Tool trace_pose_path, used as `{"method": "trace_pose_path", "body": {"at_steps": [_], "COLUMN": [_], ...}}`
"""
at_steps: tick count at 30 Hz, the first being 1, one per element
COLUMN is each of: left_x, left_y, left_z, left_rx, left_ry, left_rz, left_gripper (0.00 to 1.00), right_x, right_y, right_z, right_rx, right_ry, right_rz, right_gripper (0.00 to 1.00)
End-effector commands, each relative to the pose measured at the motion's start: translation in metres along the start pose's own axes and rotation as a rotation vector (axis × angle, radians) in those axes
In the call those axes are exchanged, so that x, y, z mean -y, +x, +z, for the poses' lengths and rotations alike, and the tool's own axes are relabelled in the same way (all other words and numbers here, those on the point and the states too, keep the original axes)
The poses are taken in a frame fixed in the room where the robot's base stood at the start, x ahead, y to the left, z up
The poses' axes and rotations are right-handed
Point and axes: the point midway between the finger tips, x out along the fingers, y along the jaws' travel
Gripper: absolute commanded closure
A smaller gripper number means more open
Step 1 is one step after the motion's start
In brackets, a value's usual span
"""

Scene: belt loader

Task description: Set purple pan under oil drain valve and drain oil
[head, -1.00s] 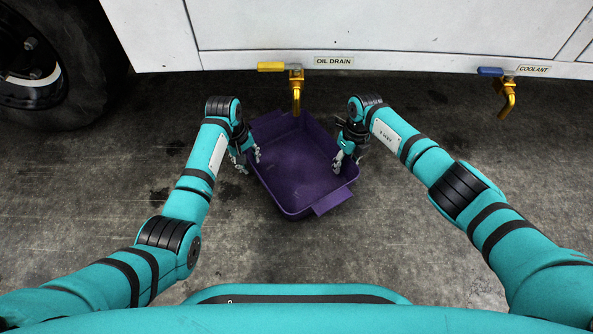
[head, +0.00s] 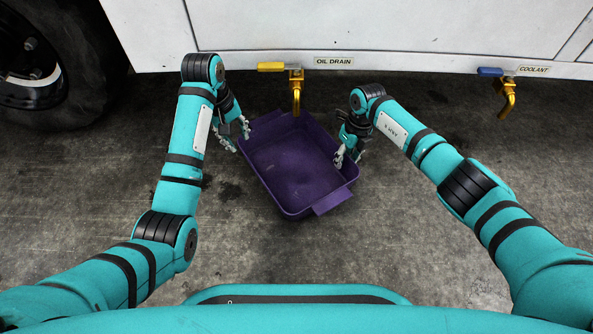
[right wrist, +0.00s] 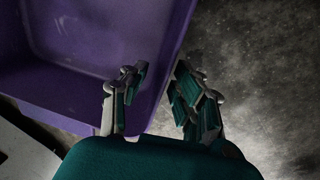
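The purple pan (head: 292,168) lies on the floor, turned at an angle, with its far end close to the yellow-handled oil drain valve (head: 295,86). The valve's spout points down over the pan's far edge, and I see no oil flowing. My left gripper (head: 234,136) is open at the pan's far left corner. My right gripper (head: 348,157) is at the pan's right wall. In the right wrist view its open fingers (right wrist: 160,80) straddle the pan's rim, one inside and one outside, with a gap between them. The pan (right wrist: 95,40) is empty where it shows.
A blue-handled coolant valve (head: 503,88) hangs further right on the white vehicle panel (head: 400,28). A black wheel (head: 45,65) stands at the far left. The dark concrete floor (head: 260,255) around the pan is clear, with a few stains.

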Motion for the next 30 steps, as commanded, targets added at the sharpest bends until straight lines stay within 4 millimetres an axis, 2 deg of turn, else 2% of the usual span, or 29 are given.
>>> {"method": "trace_pose_path", "body": {"at_steps": [6,13,18,30], "left_x": [0.0,0.0,0.0,0.0], "left_y": [0.0,0.001,0.001,0.001], "left_z": [0.0,0.0,0.0,0.0], "left_rx": [0.0,0.0,0.0,0.0], "left_ry": [0.0,0.0,0.0,0.0], "left_rz": [0.0,0.0,0.0,0.0], "left_gripper": [0.71,0.71,0.71,0.71], "right_x": [0.001,0.0,0.0,0.0], "right_y": [-0.05,-0.086,-0.095,-0.096], "right_z": [0.0,0.0,-0.001,-0.001], "right_rx": [0.003,0.001,-0.002,-0.002], "right_ry": [-0.001,-0.001,0.001,0.0], "right_rz": [-0.003,-0.001,-0.001,0.0], "right_gripper": [0.71,0.71,0.71,0.71]}}
